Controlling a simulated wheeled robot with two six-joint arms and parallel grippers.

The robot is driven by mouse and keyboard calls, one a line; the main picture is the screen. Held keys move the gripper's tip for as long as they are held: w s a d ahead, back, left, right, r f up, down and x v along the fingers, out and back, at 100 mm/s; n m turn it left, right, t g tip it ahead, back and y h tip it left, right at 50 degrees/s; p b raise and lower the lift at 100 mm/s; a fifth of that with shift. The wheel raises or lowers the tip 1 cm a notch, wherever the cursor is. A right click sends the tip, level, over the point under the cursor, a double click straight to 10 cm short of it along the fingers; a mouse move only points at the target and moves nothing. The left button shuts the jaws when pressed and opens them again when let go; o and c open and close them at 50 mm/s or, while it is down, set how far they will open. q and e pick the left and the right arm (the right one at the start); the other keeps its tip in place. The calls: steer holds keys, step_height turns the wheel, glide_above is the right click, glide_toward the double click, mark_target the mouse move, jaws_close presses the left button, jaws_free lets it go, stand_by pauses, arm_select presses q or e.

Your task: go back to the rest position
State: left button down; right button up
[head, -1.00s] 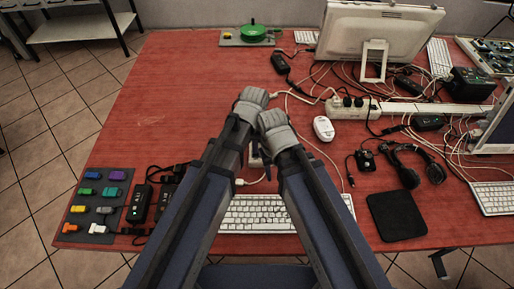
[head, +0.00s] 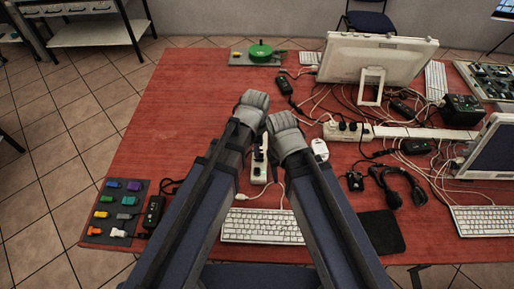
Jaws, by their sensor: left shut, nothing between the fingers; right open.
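My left gripper (head: 252,103) is a grey gripper at the middle of the head view, above the red table. It is shut with nothing in it. My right gripper (head: 283,126) is beside it, a little lower and to the right, empty. Its fingers are seen from behind, and it is open. A small gap shows between the two grippers. A white power strip (head: 259,170) lies on the table between my forearms, with a cable running from it.
A white keyboard (head: 262,228) lies between my forearms. Tangled cables, a long power strip (head: 348,131), a monitor (head: 372,56) and headphones (head: 393,184) fill the right side. A dark tray (head: 117,211) with coloured pieces is front left. The left middle of the red table (head: 180,110) is clear.

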arm_select(q)
steer(key=shift+r, duration=0.15)
stand_by(0.4)
steer(key=a+m, duration=0.5)
steer(key=m, duration=0.3)
steer(key=s+d+m+y, duration=0.1)
steer(key=s+m, duration=0.8)
steer(key=m, duration=0.4)
steer(key=shift+d+m+g, duration=0.3)
steer(key=shift+m+g, duration=0.1)
